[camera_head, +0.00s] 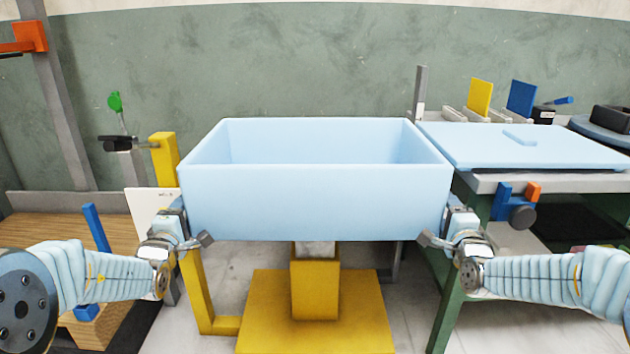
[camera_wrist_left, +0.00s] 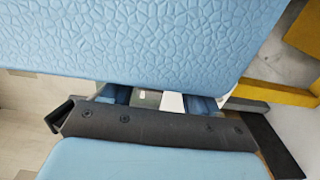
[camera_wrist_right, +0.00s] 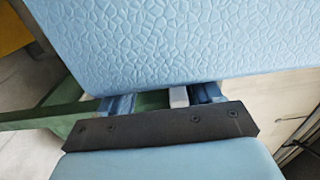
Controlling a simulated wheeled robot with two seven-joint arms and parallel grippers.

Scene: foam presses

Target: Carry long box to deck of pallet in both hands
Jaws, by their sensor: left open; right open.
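The long box (camera_head: 315,205) is pale blue, open at the top and level in the middle of the head view. My left gripper (camera_head: 183,228) is at its left end and my right gripper (camera_head: 448,228) at its right end. Both are open. The box's textured wall fills the top of the left wrist view (camera_wrist_left: 150,35) and the right wrist view (camera_wrist_right: 170,40), close to the fingers; firm contact cannot be told. The wooden deck of what looks like the pallet (camera_head: 40,235) is low at the left.
A yellow pedestal (camera_head: 315,285) stands under the box; whether it bears the box is hidden. A green-legged table (camera_head: 490,184) with a pale blue slab (camera_head: 540,150) is close at the right. A yellow post (camera_head: 163,155) and grey column (camera_head: 60,100) stand at the left.

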